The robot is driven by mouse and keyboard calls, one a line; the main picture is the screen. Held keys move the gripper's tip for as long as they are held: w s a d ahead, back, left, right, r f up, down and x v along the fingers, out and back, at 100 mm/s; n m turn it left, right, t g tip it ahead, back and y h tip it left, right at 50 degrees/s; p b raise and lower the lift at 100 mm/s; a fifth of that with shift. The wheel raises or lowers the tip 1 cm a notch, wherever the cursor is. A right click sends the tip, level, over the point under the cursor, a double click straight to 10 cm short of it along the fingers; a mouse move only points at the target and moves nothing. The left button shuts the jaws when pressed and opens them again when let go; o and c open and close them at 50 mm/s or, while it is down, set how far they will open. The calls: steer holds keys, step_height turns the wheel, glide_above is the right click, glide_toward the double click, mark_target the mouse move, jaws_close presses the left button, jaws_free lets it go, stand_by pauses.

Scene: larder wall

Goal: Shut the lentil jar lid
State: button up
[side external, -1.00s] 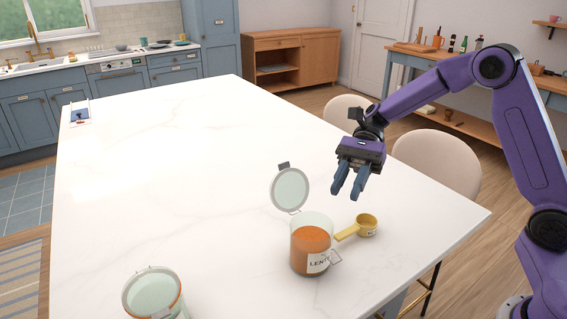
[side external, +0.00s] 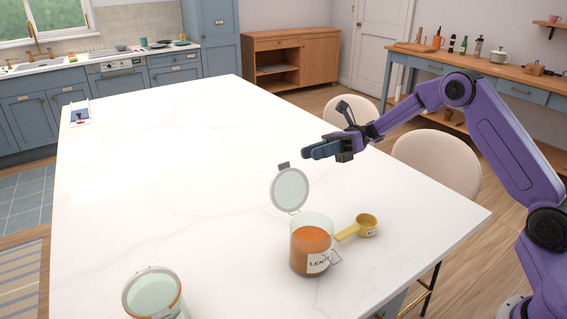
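The lentil jar (side external: 311,249) is a clear jar filled with orange lentils, standing upright near the front of the white counter. Its label is partly readable. Its round glass lid (side external: 290,189) is hinged at the back left rim and stands up, so the jar is open. A wire clasp (side external: 334,257) hangs at the jar's right front. My gripper (side external: 313,147) is in the air above and behind the lid, apart from it, with its fingers pointing left. The fingers look apart and empty, though they partly overlap in this view.
A yellow scoop (side external: 366,226) lies just right of the jar, its handle towards the jar. A second glass jar (side external: 153,293) with its lid in view stands at the front left. A small tablet-like item (side external: 80,114) is at the far left. The middle of the counter (side external: 170,180) is clear.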

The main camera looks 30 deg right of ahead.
mark_target(284, 163)
steer(key=a, duration=0.9)
steer(key=shift+a, duration=0.2)
jaws_close()
